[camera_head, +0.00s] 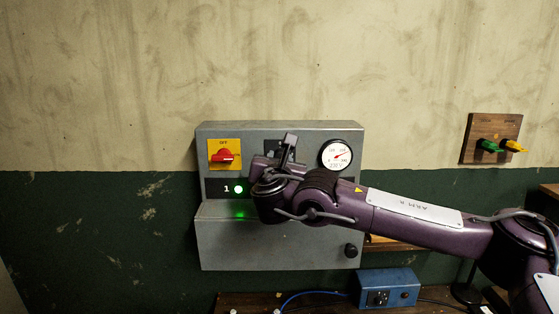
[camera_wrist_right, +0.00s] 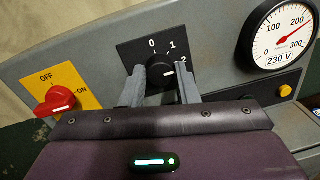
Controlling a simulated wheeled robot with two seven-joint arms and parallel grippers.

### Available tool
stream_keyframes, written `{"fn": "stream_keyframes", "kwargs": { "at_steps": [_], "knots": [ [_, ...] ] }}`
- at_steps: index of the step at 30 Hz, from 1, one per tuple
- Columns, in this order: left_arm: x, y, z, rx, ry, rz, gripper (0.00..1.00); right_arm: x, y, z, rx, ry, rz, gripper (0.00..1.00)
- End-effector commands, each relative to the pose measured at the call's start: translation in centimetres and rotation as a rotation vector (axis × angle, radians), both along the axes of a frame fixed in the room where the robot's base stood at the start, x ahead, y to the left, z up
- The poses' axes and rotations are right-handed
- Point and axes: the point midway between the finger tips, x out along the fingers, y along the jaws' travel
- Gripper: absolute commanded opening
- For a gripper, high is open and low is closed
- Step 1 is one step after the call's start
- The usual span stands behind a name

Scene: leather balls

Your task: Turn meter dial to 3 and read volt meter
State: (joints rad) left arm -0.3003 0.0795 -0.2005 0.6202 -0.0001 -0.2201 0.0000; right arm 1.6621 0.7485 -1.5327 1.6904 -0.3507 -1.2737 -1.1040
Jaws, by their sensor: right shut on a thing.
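The black meter dial (camera_wrist_right: 159,72) sits on a black plate marked 0, 1 and 2; its white mark points right, near the 2. Any further number is hidden behind a finger. My right gripper (camera_wrist_right: 160,85) is shut on the dial, one finger on each side. In the head view my right gripper (camera_head: 287,157) covers most of the dial. The volt meter (camera_wrist_right: 281,38) is a round white gauge labelled 230 V; its red needle points up and right, between 200 and 300. The volt meter also shows in the head view (camera_head: 336,155). My left gripper is out of view.
A green lamp (camera_head: 238,188) beside a 1 is lit. A wooden board (camera_head: 473,152) with green and yellow plugs hangs at right. A blue box (camera_head: 388,288) stands below.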

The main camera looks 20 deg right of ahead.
Motion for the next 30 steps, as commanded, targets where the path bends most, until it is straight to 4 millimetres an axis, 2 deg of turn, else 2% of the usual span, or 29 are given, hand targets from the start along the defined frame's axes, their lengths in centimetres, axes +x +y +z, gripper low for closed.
{"fn": "stream_keyframes", "kwargs": {
  "at_steps": [5,11,30],
  "knots": [
    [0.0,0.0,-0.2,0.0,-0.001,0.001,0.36,0.0,0.0,-0.1,0.006,-0.001,-0.001,0.05],
    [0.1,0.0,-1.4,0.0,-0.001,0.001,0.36,0.0,0.0,-0.4,0.062,-0.017,0.0,0.05],
    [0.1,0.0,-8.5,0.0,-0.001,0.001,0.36,0.0,-0.1,-0.6,0.539,-0.152,-0.003,0.05]
  ]
}}
